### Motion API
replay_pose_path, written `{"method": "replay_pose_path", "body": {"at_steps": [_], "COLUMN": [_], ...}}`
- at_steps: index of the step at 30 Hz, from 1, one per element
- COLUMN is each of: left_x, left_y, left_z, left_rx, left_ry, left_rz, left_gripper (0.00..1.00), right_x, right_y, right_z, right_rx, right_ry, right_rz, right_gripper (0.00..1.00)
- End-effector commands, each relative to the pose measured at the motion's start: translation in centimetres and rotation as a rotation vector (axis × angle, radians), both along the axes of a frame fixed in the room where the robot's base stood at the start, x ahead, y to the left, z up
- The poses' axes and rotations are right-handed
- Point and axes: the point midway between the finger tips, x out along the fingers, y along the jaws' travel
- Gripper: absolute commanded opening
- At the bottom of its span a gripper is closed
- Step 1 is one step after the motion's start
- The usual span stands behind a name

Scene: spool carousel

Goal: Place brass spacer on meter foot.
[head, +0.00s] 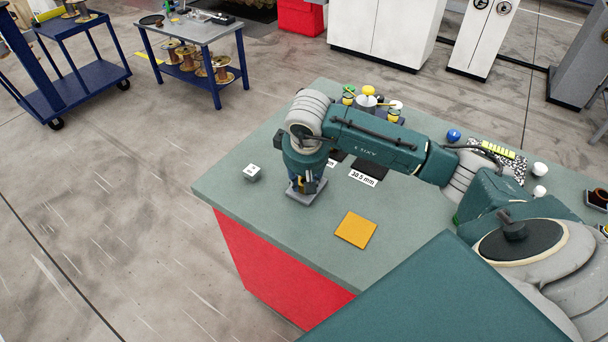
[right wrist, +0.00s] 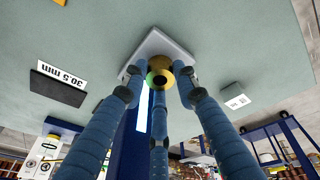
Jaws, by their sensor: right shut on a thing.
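The brass spacer (right wrist: 160,70) is a small golden ring at the tips of my right gripper's blue fingers in the right wrist view. My right gripper (right wrist: 159,80) is shut on it. The meter foot (right wrist: 152,43) is a pale grey square plate on the table, right behind the spacer in this view. Whether the spacer touches the plate I cannot tell. In the head view the meter foot (head: 304,198) shows below my right gripper (head: 304,188), which points down and hides the spacer. A blue upright (right wrist: 131,140) stands by the plate. My left gripper is not in view.
The green-grey table (head: 290,245) holds a small grey labelled block (head: 252,174), an orange square (head: 356,230) and a dark pad (head: 371,169) labelled 30.5 mm. Several small items stand at the back. The table's front left is clear.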

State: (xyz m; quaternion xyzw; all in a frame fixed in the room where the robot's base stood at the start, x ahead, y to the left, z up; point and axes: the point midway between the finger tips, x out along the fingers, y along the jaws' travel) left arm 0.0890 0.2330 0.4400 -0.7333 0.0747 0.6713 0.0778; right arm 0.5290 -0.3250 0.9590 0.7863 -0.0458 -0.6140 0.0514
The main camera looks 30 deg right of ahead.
Motion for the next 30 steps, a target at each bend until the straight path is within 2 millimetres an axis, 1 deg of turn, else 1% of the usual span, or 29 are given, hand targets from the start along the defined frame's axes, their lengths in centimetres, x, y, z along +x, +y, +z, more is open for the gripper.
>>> {"method": "replay_pose_path", "body": {"at_steps": [1,3,7,8,9,17,20,23,30], "left_x": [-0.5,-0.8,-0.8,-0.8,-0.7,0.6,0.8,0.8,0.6], "left_y": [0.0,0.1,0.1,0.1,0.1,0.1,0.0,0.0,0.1], "left_z": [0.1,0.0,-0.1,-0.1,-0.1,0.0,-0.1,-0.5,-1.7], "left_rx": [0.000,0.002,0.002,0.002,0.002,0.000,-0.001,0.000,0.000], "left_ry": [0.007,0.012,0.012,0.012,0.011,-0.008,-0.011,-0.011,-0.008], "left_rz": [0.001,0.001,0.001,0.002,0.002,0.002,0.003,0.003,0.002], "left_gripper": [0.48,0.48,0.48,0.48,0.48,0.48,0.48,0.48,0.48], "right_x": [0.0,0.1,0.1,0.0,0.0,0.0,0.0,-0.2,-1.4], "right_y": [0.0,0.0,0.0,0.0,0.0,0.1,0.1,0.3,1.0], "right_z": [-0.1,-0.1,-0.1,-0.2,-0.2,-0.1,0.4,1.5,6.4], "right_rx": [0.001,0.001,0.001,0.001,0.001,0.001,0.000,0.001,0.001], "right_ry": [-0.001,-0.003,-0.003,-0.001,-0.001,-0.002,-0.005,-0.006,-0.009], "right_rz": [-0.001,0.000,0.000,0.000,0.000,0.001,0.001,0.000,0.001], "right_gripper": [0.00,0.00,0.00,0.35,0.37,0.37,0.37,0.37,0.37]}}
